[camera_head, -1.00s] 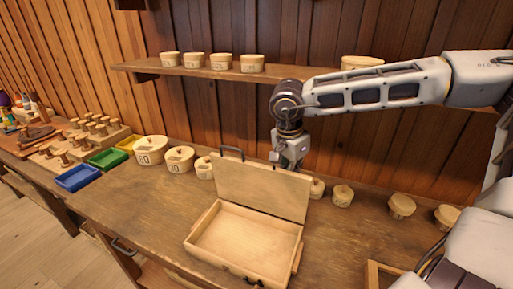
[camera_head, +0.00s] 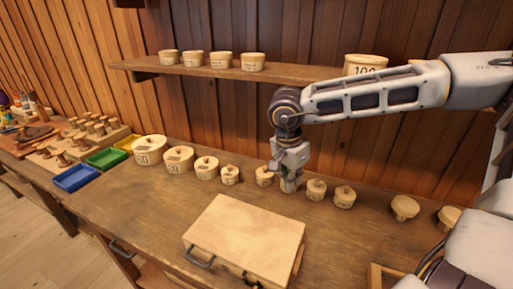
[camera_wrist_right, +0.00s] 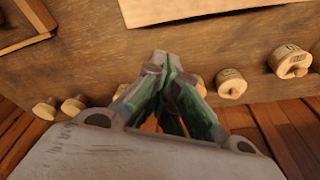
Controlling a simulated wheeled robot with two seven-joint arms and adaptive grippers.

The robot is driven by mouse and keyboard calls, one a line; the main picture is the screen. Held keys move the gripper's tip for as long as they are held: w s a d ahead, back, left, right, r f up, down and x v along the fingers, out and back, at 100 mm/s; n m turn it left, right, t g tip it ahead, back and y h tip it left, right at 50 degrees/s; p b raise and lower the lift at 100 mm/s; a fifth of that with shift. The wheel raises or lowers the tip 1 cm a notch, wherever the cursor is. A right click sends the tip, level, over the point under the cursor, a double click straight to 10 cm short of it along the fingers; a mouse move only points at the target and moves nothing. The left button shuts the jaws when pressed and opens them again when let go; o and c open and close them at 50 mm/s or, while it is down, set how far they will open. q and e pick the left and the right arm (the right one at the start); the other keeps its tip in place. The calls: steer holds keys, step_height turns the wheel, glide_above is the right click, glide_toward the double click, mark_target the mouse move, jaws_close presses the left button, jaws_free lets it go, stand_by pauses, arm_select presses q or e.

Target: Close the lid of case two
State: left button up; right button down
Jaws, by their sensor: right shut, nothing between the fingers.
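The wooden case (camera_head: 245,240) stands on the workbench with its lid down flat over the box. A dark handle (camera_head: 199,258) shows at its front left, and no number is readable on it. The case's pale edge also shows at the top of the right wrist view (camera_wrist_right: 190,9). My right gripper (camera_head: 290,186) points down behind the case, apart from it, among the round wooden pots. Its green-sided fingers are shut and empty in the right wrist view (camera_wrist_right: 160,62). My left gripper is not in view.
Several lidded round pots (camera_head: 207,168) line the back of the bench. A shelf (camera_head: 220,70) with more pots runs above. Blue (camera_head: 76,178) and green trays sit at left, and a wooden frame (camera_head: 378,274) at front right. The bench left of the case is clear.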

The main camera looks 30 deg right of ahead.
arm_select(q)
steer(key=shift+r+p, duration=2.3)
steer(key=shift+p, duration=0.05)
arm_select(e)
step_height(320, 180, up, 8)
steer(key=shift+r, duration=0.15)
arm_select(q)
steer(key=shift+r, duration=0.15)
arm_select(e)
steer(key=shift+r, duration=0.1)
arm_select(q)
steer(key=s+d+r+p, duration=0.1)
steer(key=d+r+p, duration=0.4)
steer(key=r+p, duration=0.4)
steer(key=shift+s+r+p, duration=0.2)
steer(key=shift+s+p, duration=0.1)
steer(key=shift+p, duration=0.05)
arm_select(e)
step_height(320, 180, up, 10)
steer(key=shift+f, duration=0.2)
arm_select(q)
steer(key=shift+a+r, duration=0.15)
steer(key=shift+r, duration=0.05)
arm_select(e)
steer(key=shift+r, duration=0.2)
